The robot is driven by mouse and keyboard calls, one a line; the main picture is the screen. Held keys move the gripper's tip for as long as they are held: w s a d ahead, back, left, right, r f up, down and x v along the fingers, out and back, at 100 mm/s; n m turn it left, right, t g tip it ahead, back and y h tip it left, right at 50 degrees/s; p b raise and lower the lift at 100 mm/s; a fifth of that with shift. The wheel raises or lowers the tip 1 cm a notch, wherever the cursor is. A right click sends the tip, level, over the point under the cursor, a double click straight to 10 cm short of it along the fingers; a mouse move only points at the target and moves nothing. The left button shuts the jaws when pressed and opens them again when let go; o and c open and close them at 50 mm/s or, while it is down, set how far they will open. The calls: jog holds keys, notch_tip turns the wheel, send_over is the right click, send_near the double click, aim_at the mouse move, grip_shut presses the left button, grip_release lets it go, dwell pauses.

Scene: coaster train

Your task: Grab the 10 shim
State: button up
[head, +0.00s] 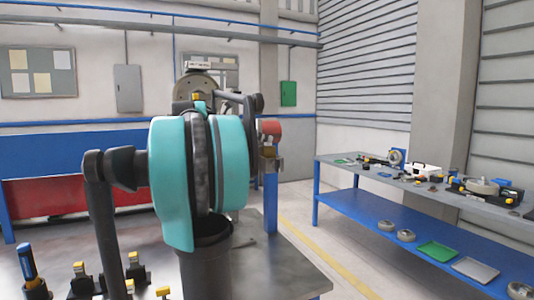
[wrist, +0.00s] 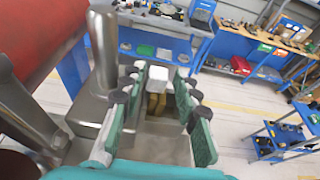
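No number is readable, so I cannot tell which piece is the 10 shim. In the head view my teal arm link hides much of the middle, and the fingers cannot be made out there.
A red cylinder (wrist: 38,38) and a grey metal post (wrist: 104,60) stand close on the left. A grey-topped workbench (head: 420,185) with tools and a blue lower shelf (head: 400,228) stands at the right. Open floor with a yellow line (head: 325,252) lies between.

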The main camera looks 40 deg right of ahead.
jog(key=x, duration=0.6)
jog(key=shift+d, duration=0.25)
jog(key=shift+f, duration=0.1)
grip_shut()
